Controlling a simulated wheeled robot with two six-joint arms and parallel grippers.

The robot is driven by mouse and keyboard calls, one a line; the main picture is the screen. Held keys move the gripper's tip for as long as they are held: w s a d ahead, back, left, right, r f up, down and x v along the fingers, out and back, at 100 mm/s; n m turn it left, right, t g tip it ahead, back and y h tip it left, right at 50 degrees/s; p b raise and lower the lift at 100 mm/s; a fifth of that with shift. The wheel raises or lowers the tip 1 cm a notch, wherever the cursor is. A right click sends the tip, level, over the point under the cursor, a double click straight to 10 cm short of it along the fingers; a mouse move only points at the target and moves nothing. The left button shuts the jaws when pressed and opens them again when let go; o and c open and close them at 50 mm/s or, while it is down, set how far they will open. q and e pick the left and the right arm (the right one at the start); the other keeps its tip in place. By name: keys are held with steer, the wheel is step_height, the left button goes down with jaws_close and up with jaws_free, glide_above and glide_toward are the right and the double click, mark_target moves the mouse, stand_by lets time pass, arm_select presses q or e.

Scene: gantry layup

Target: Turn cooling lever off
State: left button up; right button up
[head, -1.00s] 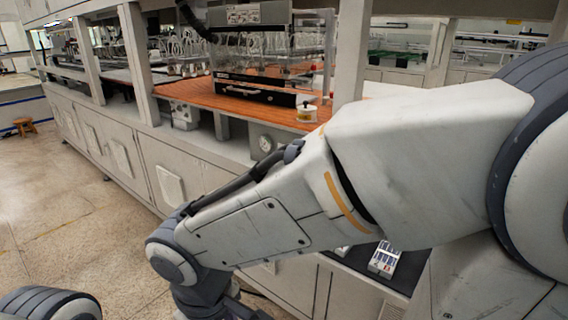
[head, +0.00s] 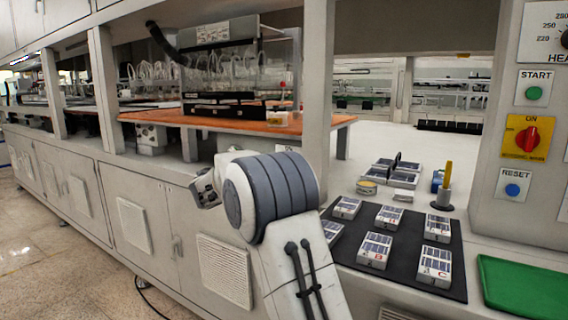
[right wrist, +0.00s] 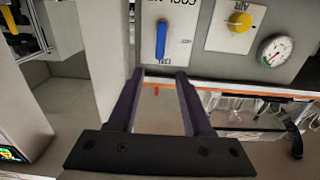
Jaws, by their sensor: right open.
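A blue lever (right wrist: 161,40) stands on a white plate (right wrist: 177,22) on the grey panel in the right wrist view. It lies along the picture's vertical; the plate's lettering is cut off and too unclear to read. My right gripper (right wrist: 160,74) is open and empty. Its two dark fingers point at the panel, with their tips just below the plate's lower edge in the picture, apart from the lever. In the head view my arm covers the area below the orange worktop, and the lever and right gripper fingers are hidden there. My left gripper is not in view.
Beside the lever are a yellow knob (right wrist: 239,21) and a round gauge (right wrist: 274,50). In the head view, the orange worktop (head: 215,121) carries a machine. A dark mat (head: 400,272) with several labelled boxes and a green tray (head: 521,289) lie at right, near a red switch (head: 527,139).

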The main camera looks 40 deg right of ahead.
steer(key=p+x, duration=0.1)
steer(key=x, duration=0.7)
steer(key=shift+p, duration=0.4)
steer(key=shift+w+d, duration=0.1)
steer(key=shift+d, duration=0.05)
jaws_close()
